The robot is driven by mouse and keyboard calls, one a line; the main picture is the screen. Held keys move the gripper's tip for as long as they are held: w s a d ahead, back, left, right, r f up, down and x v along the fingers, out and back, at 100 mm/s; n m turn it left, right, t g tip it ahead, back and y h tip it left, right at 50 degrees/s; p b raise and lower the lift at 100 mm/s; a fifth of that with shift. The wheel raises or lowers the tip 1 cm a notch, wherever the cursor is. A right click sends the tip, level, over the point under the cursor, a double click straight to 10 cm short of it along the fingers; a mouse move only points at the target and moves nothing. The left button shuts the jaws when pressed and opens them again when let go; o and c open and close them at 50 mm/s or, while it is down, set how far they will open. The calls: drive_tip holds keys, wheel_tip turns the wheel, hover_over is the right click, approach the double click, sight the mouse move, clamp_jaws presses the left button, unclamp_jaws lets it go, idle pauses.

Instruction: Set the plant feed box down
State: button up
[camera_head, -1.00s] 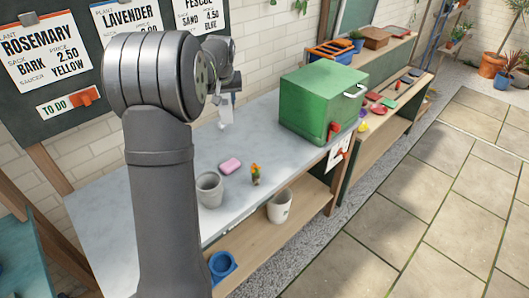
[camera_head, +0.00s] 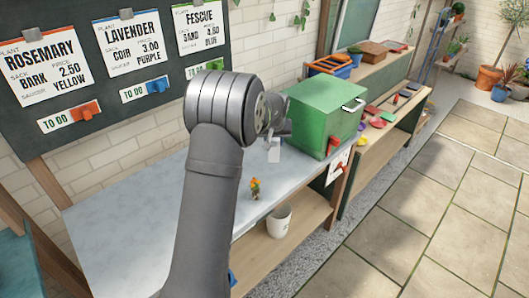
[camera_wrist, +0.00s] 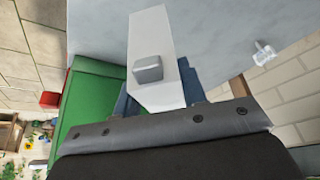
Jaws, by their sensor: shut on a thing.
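The plant feed box, a pale plain white carton (camera_wrist: 152,40), is held between the dark fingers of my gripper (camera_wrist: 158,95) in the wrist view. A small grey block shows on its face. In the camera_head view the white box (camera_head: 274,154) hangs under my gripper (camera_head: 277,138), just left of the green cabinet. The grey-white bench top (camera_head: 120,215) lies below it. I cannot tell how high above the bench the box is, or whether it touches.
The green cabinet (camera_head: 320,110) with a white handle stands close to the right. A small gnome-like figure (camera_head: 255,188) stands on the bench near its front edge. A white pot (camera_head: 279,222) is on the lower shelf. The bench's left part is clear.

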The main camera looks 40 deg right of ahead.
drive_tip(key=shift+w+a+f, duration=0.1)
drive_tip(key=shift+w+f, duration=0.65)
drive_tip(key=shift+f, duration=0.35)
drive_tip(key=shift+w+a+f, duration=0.1)
drive_tip(key=shift+w+f, duration=0.65)
drive_tip(key=shift+f, duration=0.3)
drive_tip(key=shift+w+a+f, duration=0.1)
drive_tip(key=shift+w+f, duration=0.65)
drive_tip(key=shift+f, duration=0.35)
drive_tip(key=shift+f, duration=0.15)
drive_tip(key=o, duration=1.1)
drive_tip(key=v, duration=1.2)
